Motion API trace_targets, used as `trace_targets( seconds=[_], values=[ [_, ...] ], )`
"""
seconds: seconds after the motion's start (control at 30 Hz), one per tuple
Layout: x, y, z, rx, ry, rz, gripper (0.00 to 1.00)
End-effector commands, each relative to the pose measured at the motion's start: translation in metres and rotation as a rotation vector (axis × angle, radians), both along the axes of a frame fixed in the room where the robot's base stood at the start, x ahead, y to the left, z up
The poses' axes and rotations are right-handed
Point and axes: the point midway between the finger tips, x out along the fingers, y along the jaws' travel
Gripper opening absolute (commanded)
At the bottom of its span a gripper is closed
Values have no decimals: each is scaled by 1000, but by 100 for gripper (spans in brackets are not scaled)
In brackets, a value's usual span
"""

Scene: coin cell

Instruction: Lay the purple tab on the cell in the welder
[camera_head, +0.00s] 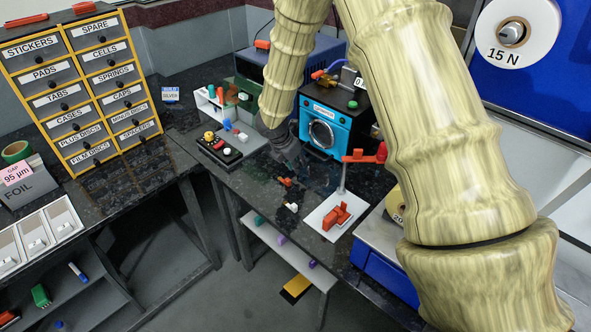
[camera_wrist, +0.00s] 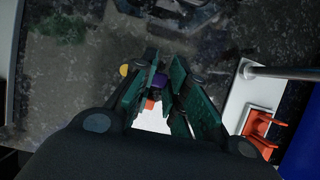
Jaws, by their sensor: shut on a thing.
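My gripper (camera_wrist: 160,80) shows in the wrist view with its dark green fingers close together. A small purple piece, the purple tab (camera_wrist: 158,82), sits between the fingertips and is partly hidden by them. In the head view my gripper (camera_head: 290,160) is over the dark bench in front of the teal machine, and the tab cannot be made out there. I cannot tell for sure which device is the welder, and no cell is clearly visible.
A teal machine (camera_head: 322,128) with a round window stands behind my gripper. A white-based stand (camera_head: 325,222) with a red lever and an orange block stands to the right. A black tray (camera_head: 219,148) of small parts lies left. The bench's front edge is close.

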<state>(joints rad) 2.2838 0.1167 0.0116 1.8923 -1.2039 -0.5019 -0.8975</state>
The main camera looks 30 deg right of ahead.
Motion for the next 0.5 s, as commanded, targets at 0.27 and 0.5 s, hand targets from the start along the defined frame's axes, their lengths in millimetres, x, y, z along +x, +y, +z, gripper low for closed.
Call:
trace_targets(
  seconds=[0.27, 0.5],
  values=[
    [-1, 0, -30, 0, 1, 0, 6],
    [0, 0, -34, 0, -1, 0, 6]
  ],
)
